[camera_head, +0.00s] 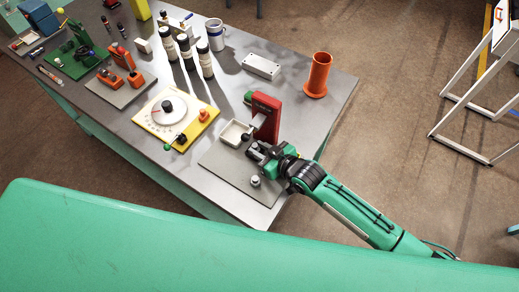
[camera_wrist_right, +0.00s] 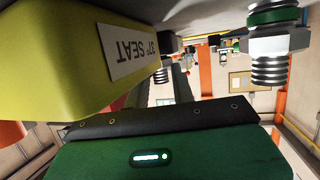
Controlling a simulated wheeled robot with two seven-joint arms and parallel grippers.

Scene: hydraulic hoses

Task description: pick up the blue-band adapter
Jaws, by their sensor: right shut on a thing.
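My right gripper (camera_head: 254,149) is low over the right end of the grey board (camera_head: 222,170). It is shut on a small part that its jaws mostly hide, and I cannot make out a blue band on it. The body of this gripper fills the bottom of the right wrist view (camera_wrist_right: 165,118). A metal adapter (camera_head: 255,181) stands on the board in front of the gripper. A threaded metal adapter with a green band (camera_wrist_right: 272,48) shows inverted at the upper right of the wrist view. My left gripper is not in view.
A red block (camera_head: 267,118) and a cream tray (camera_head: 235,133) are close behind the right gripper. A yellow block labelled "37° SEAT" (camera_wrist_right: 60,50) is very near in the wrist view. A yellow-framed dial board (camera_head: 190,135) lies left. An orange cup (camera_head: 318,75) stands back right.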

